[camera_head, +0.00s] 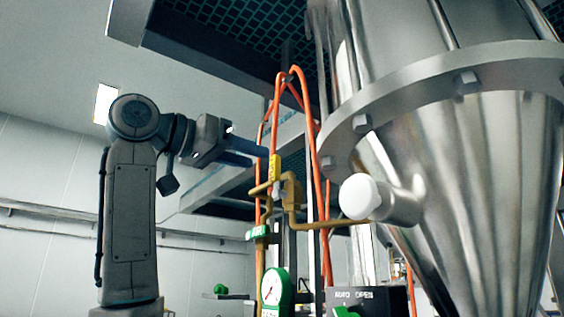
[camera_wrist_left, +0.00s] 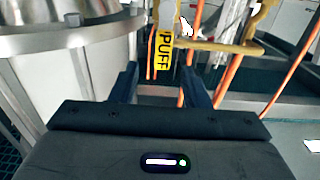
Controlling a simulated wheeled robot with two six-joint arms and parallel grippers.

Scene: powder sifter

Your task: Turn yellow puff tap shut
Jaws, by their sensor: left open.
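The yellow tap handle (camera_head: 275,167) hangs upright on the brass pipework in the middle of the head view. In the left wrist view the same yellow handle (camera_wrist_left: 166,45), lettered PUFF, points down toward my gripper. My left gripper (camera_head: 260,157) comes in from the left with its fingers open and level, their tips just left of the handle. In the left wrist view the left gripper (camera_wrist_left: 159,72) has a finger to each side of the handle's lower end, with gaps at both sides. I cannot tell whether the tips reach its depth. My right gripper is not in view.
Orange hoses (camera_head: 266,120) loop around the tap. A large steel hopper (camera_head: 470,180) fills the right, with a white-capped side fitting (camera_head: 362,197). A green-rimmed gauge (camera_head: 272,287) and a green tag (camera_head: 258,232) sit below. Free room lies under my left gripper.

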